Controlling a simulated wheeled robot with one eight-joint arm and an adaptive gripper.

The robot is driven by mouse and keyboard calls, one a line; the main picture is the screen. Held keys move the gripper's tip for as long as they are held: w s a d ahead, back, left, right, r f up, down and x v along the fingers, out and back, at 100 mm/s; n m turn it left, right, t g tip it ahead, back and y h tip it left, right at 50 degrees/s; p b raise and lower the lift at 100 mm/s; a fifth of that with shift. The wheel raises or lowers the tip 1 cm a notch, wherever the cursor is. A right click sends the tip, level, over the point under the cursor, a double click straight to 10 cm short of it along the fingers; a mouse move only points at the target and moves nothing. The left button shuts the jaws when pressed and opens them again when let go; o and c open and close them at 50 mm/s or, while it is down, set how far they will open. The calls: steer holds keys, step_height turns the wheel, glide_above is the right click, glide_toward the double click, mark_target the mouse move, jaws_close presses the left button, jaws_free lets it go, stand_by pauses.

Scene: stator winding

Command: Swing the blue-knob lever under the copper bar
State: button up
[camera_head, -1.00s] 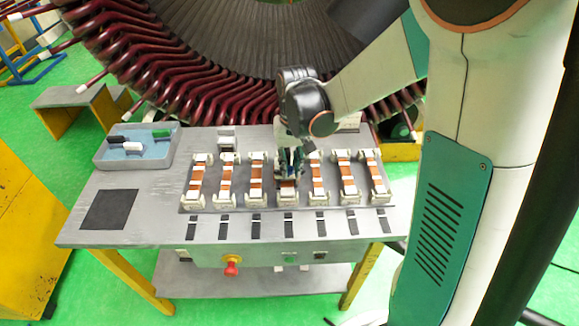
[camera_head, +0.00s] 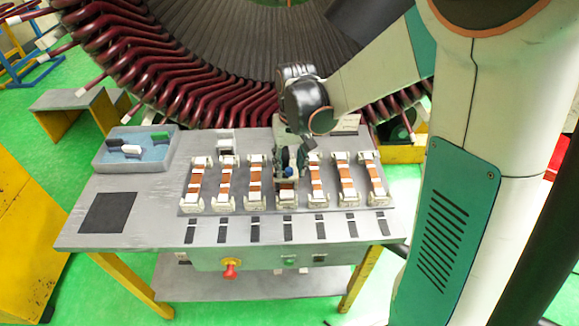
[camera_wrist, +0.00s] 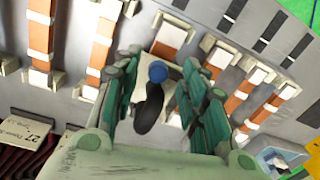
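The blue knob (camera_wrist: 157,72) sits at the end of a dark curved lever (camera_wrist: 148,112) in the wrist view. It is also visible as a small blue spot in the head view (camera_head: 288,171). My gripper (camera_wrist: 158,82) points down at the middle station of the row, with its green-padded fingers apart on either side of the knob. Gaps show between the knob and the pads. The middle station's copper bar (camera_wrist: 171,38) lies just beyond the knob. In the head view my gripper (camera_head: 290,162) hides most of this station and the lever's base.
Several similar stations with copper bars, such as one at the left (camera_head: 196,182), stand close on both sides. A blue-lined tray (camera_head: 104,164) holds small handles at the table's (camera_head: 150,222) back left. A red button (camera_head: 230,268) is on the front. The large coil assembly (camera_head: 190,92) stands behind.

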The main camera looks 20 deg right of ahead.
step_height(320, 180, up, 11)
steer(key=shift+d, duration=0.3)
steer(key=shift+s+f, duration=0.1)
steer(key=shift+f, duration=0.05)
steer(key=s+a+n+t+b, duration=0.1)
steer(key=s+t, duration=0.6)
steer(key=s, duration=0.9)
steer(key=shift+a+r+h+b, duration=0.2)
steer(key=shift+h+b, duration=0.1)
steer(key=shift+b, duration=0.15)
